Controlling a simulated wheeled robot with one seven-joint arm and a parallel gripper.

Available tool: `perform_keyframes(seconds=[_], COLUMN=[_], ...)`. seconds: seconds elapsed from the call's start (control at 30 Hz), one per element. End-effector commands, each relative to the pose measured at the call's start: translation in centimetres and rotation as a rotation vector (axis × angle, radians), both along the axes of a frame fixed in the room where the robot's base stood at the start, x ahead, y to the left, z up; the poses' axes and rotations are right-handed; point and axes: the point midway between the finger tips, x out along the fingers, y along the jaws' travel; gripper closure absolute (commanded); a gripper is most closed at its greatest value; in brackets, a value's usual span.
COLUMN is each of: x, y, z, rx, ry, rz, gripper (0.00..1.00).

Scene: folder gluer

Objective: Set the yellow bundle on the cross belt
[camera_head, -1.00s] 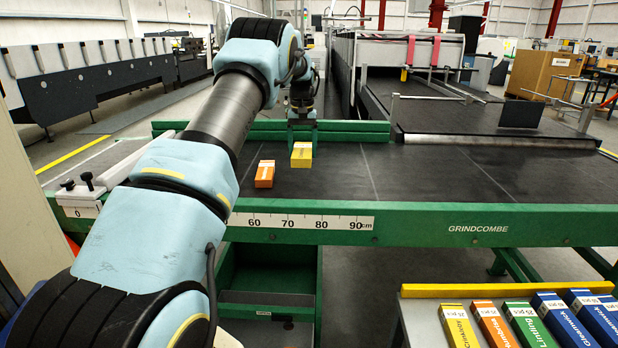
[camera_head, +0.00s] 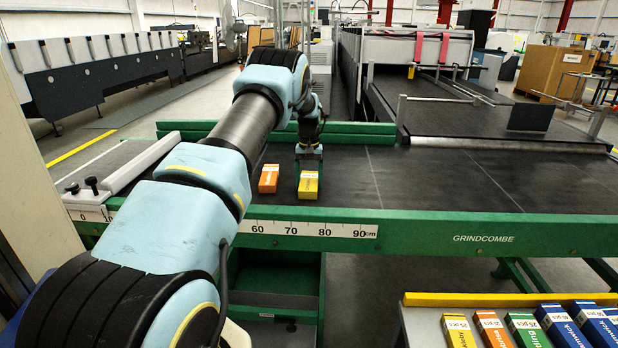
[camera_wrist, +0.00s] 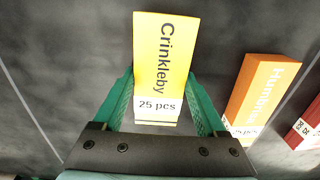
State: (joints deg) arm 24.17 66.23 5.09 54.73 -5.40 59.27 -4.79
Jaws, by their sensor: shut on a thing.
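The yellow bundle (camera_head: 308,184), labelled "Crinkleby 25 pcs", is between the green fingers of my gripper (camera_head: 308,160). It also fills the middle of the wrist view (camera_wrist: 163,60), with a finger of my gripper (camera_wrist: 165,103) along each side. My gripper is shut on it. The bundle is at or just above the dark cross belt (camera_head: 430,180); I cannot tell whether it touches. An orange bundle (camera_head: 268,179) lies on the belt just left of it in the head view.
The wrist view also shows the orange bundle (camera_wrist: 262,95) and part of a red one (camera_wrist: 305,125). A green rail with a centimetre scale (camera_head: 310,230) edges the belt's front. The belt is clear to the right. A side table (camera_head: 510,299) holds several coloured bundles.

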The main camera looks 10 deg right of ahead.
Motion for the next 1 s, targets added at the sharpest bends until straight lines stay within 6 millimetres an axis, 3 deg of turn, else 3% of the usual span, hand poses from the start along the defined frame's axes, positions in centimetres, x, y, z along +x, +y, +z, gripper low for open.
perform_keyframes(seconds=[0.3,0.33,0.53,0.8,1.0], x=[0.0,0.0,0.0,0.0,0.1], y=[0.0,0.0,0.0,0.0,0.0], z=[-0.3,-0.3,-0.2,0.0,1.7], rx=[0.000,0.000,0.000,0.000,-0.002], ry=[-0.001,-0.001,-0.001,-0.001,-0.005], rz=[0.000,0.000,0.000,0.000,0.000], gripper=[0.87,0.24,0.01,0.00,0.00])
